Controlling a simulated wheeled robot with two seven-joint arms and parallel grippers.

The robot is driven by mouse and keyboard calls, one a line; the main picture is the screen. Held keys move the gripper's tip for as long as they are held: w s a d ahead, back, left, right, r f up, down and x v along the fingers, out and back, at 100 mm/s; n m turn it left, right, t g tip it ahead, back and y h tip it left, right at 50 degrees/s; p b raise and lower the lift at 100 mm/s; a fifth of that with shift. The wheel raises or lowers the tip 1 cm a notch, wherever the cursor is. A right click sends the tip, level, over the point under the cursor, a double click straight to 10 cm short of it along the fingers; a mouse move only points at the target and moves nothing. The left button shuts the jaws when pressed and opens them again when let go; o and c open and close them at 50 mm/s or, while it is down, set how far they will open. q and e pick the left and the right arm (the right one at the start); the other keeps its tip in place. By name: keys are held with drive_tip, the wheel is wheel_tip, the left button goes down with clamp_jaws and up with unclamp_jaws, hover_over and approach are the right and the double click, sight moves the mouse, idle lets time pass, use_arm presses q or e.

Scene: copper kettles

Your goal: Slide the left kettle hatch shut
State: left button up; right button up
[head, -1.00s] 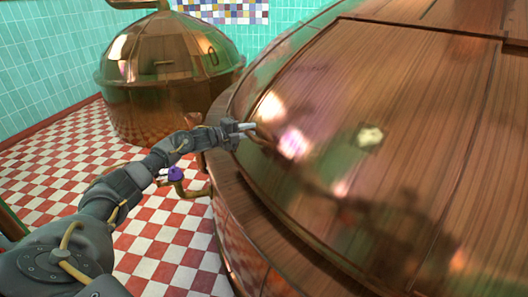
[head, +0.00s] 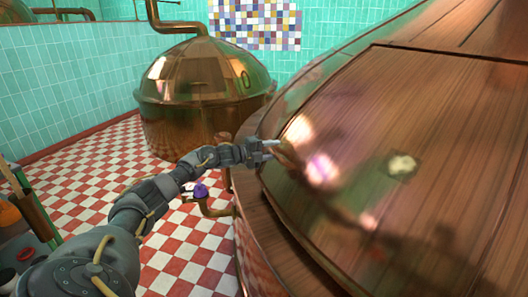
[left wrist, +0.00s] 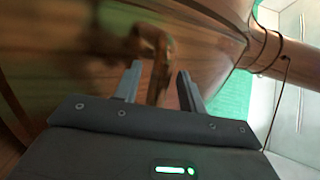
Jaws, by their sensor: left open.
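A large copper kettle (head: 300,235) fills the right of the head view. A broad, shiny copper panel with a visible edge, which looks like its hatch (head: 440,120), lies on its sloping top. I cannot tell whether this hatch is open or shut. My left gripper (head: 278,149) is at the panel's left side, close to the copper; contact is unclear. In the left wrist view its two fingers (left wrist: 158,88) stand apart with nothing gripped, facing the copper surface and a blurred reflection. My right gripper is not in view.
A smaller domed copper kettle (head: 205,95) stands farther back. A brass pipe with a purple knob (head: 200,191) is below my left forearm. Tools and containers (head: 12,225) are at the left edge. The red and white tiled floor (head: 95,170) is mostly clear.

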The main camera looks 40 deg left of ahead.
use_arm(q)
drive_tip(key=f+b+v, duration=0.1)
drive_tip(key=b+v, duration=0.1)
drive_tip(key=v, duration=0.9)
drive_tip(key=shift+a+r, duration=0.2)
drive_tip(key=shift+a, duration=0.1)
drive_tip(key=shift+w+f+b, duration=0.1)
drive_tip(key=shift+b, duration=0.2)
